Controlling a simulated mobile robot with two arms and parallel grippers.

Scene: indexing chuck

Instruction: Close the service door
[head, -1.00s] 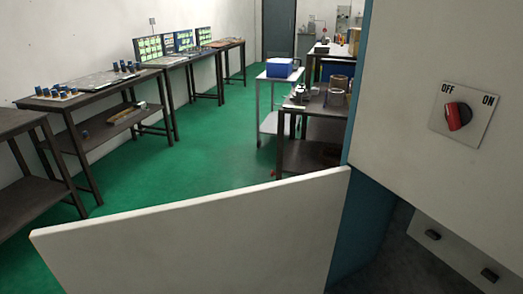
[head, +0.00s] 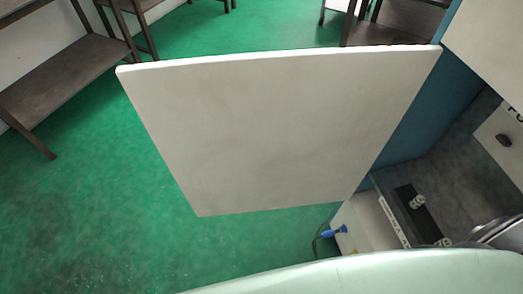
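The service door (head: 270,130) is a flat off-white panel and stands wide open in the head view. Its right edge meets the blue side of the cabinet (head: 425,115), and its free edge is at the left, out over the green floor. Behind the opening, the dark grey cabinet interior (head: 450,165) shows at the right. Neither of my grippers is in view, and nothing is seen touching the door.
A blue plug with a cable (head: 334,232) sits at the lower front of the cabinet. A dark bench (head: 65,75) stands at the far left. Green floor (head: 100,200) is clear left of and below the door.

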